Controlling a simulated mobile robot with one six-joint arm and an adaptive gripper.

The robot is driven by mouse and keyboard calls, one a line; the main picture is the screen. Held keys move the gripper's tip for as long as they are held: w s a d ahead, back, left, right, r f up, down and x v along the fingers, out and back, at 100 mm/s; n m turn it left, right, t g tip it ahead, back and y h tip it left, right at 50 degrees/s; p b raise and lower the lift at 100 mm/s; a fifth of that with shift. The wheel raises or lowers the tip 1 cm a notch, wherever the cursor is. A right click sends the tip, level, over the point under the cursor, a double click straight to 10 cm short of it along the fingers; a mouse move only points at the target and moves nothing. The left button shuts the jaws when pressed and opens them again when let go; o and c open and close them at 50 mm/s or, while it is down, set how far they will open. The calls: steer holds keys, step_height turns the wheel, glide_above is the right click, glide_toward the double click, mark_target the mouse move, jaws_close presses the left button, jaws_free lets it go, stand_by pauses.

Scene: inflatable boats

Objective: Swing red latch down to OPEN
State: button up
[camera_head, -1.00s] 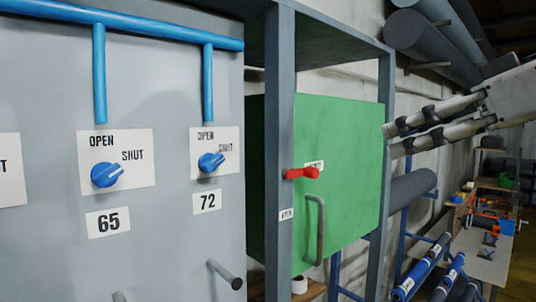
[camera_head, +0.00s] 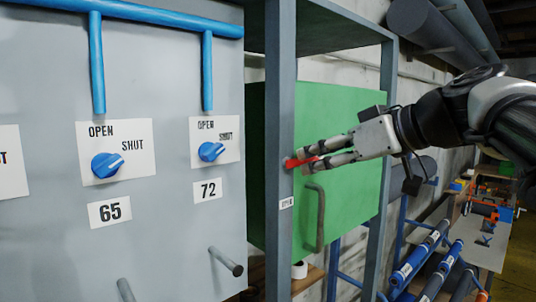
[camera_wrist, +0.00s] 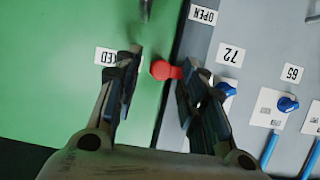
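The red latch (camera_head: 291,163) lies roughly level across the post and the edge of the green door (camera_head: 345,118). In the wrist view, which looks inverted, the latch (camera_wrist: 162,71) shows between my two fingers. My gripper (camera_head: 306,160) reaches in from the right at the latch. In the wrist view my gripper (camera_wrist: 160,68) has its fingers apart, and I cannot tell whether either touches the latch. An OPEN label (camera_head: 286,202) is on the post below the latch. A label ending in "ED" (camera_wrist: 104,56) is partly hidden by a finger.
A grey door handle (camera_head: 320,218) hangs just below my gripper. The upright grey post (camera_head: 280,110) stands left of the door. A grey panel with blue knobs (camera_head: 107,165) and a protruding peg (camera_head: 226,262) is further left. Blue tubes (camera_head: 408,268) lie lower right.

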steer(key=shift+c, duration=0.4)
jaws_close()
